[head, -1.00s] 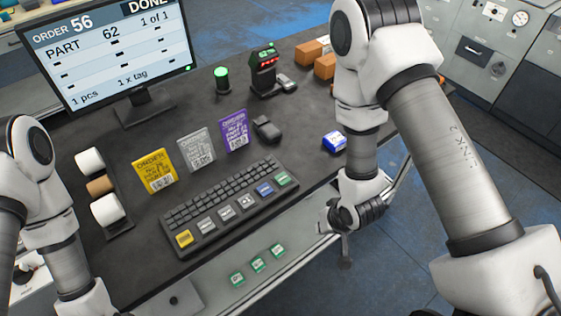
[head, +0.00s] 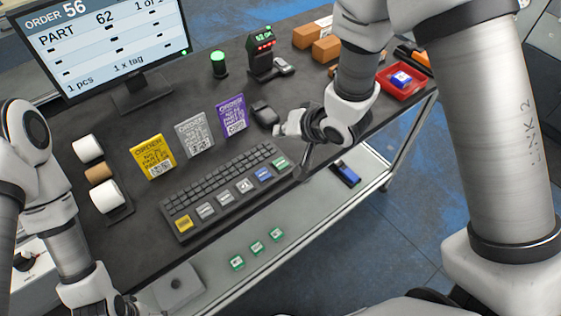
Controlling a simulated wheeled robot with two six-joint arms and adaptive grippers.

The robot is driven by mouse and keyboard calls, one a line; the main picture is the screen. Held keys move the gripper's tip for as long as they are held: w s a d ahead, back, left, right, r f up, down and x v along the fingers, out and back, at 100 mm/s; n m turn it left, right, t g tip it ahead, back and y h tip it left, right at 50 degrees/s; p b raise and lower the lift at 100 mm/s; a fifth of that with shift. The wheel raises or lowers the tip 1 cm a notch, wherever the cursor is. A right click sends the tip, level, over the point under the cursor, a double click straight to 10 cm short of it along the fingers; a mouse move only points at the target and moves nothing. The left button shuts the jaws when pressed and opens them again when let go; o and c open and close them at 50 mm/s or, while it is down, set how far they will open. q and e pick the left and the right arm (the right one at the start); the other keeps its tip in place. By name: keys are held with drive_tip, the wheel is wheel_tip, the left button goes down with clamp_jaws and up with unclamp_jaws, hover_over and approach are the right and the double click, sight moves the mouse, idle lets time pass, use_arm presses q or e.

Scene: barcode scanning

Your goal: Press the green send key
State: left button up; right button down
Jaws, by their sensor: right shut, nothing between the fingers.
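The green send key (head: 281,163) is at the right end of the big-key row on the black keyboard (head: 222,190). The keyboard lies near the front edge of the dark table. My right gripper (head: 302,174) is shut and empty, pointing down just right of the green key. Whether it touches anything there cannot be told. My left arm's wrist shows at the lower left, but its fingers are out of view. The monitor (head: 108,45) shows order 56, part 62.
Yellow (head: 153,156), grey (head: 195,134) and purple (head: 232,115) cards stand behind the keyboard. A black mouse-like device (head: 265,113) is near my right wrist. A red tray (head: 420,91) and brown boxes (head: 327,50) are at the far right. Label rolls (head: 107,196) stand left.

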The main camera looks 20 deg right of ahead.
drive_tip(key=b, duration=0.8)
hover_over(283, 164)
wheel_tip(283, 164, down, 7)
drive_tip(key=shift+f, duration=0.9)
drive_tip(key=shift+f, duration=0.1)
drive_tip(key=shift+f+b, duration=0.3)
drive_tip(key=shift+f, duration=0.05)
drive_tip(key=shift+f, duration=0.4)
idle(0.6)
drive_tip(key=shift+r+p, duration=0.85)
drive_tip(key=shift+r, duration=0.1)
